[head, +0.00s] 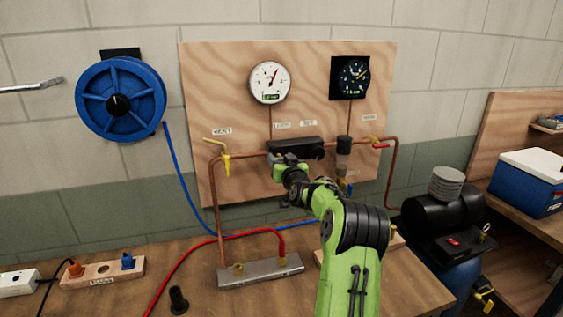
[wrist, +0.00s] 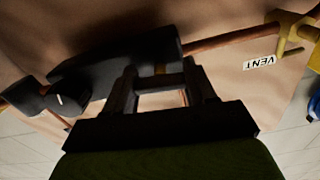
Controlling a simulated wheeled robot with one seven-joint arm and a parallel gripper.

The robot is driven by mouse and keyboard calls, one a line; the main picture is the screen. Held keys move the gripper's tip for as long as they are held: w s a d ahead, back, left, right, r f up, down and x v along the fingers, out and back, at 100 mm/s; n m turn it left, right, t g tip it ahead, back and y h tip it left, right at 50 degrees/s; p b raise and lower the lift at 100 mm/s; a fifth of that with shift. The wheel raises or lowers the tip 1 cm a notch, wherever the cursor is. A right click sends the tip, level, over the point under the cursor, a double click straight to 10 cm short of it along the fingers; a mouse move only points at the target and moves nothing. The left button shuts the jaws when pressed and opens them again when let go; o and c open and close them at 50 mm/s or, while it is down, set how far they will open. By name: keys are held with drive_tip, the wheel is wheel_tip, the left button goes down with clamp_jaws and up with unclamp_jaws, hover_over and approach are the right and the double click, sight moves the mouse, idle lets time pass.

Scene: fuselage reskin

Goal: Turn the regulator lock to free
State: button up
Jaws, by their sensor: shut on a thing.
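The regulator (head: 292,144) is a dark block in the copper pipe on the plywood board, with a round black knob (head: 316,151) at its right end. The regulator also shows large and dark in the wrist view (wrist: 115,55), with the knob (wrist: 72,92) at lower left. My gripper (head: 283,162) is at the regulator's lower left front. In the wrist view its two fingers (wrist: 160,70) reach up to the regulator and are shut on the regulator lock. The lock is mostly hidden by the fingers and shadow, so its setting cannot be read.
A yellow vent valve (head: 226,160) is left of the regulator; a red-handled valve (head: 378,145) is right. A white gauge (head: 270,82) and a black gauge (head: 350,77) hang above. A manifold (head: 260,270) with a red hose sits on the bench below.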

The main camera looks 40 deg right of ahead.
drive_tip(key=m+b, duration=0.1)
drive_tip(key=m, duration=0.3)
drive_tip(key=m+b, duration=0.1)
drive_tip(key=m, duration=0.3)
drive_tip(key=shift+m, duration=0.4)
drive_tip(key=m, duration=0.4)
drive_tip(key=shift+m+p, duration=0.3)
drive_tip(key=shift+m, duration=1.8)
drive_tip(key=o, duration=1)
drive_tip(key=shift+o, duration=0.2)
drive_tip(key=shift+s, duration=0.1)
drive_tip(key=b+v, duration=0.2)
drive_tip(key=v, duration=1.3)
drive_tip(key=shift+s+a, duration=0.15)
drive_tip(key=shift+s, duration=0.15)
